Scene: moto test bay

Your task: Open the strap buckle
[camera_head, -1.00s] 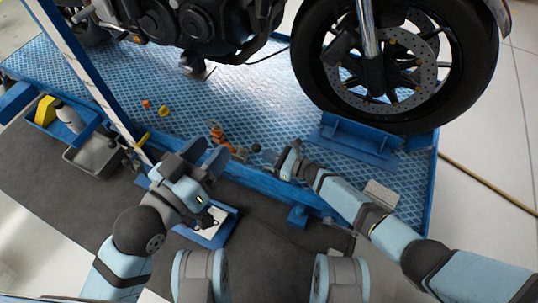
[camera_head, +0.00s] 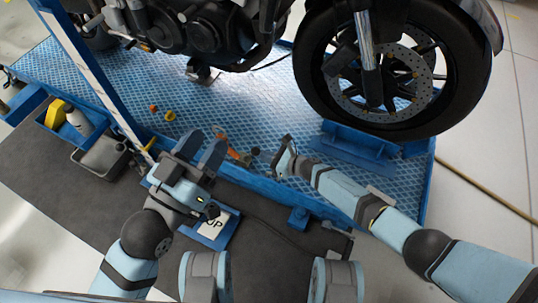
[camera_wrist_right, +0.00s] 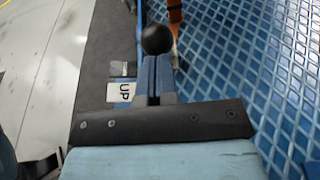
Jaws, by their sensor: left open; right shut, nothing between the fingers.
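An orange strap (camera_head: 238,156) lies near the front edge of the blue platform, partly hidden by my left gripper in the head view. Its end also shows at the top of the right wrist view (camera_wrist_right: 175,12). I cannot make out the buckle's parts. My right gripper (camera_head: 284,152) is shut and empty, to the right of the strap. In the right wrist view its closed fingers (camera_wrist_right: 157,78) point toward a dark ball knob (camera_wrist_right: 157,40) beside the strap.
A motorcycle wheel (camera_head: 395,75) stands in a blue chock (camera_head: 355,145) on the platform (camera_head: 285,95). A blue post (camera_head: 85,70) rises at left, near a grey bin (camera_head: 103,157). A sign marked UP (camera_head: 215,227) lies below. Small orange and yellow pieces (camera_head: 169,115) lie on the platform.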

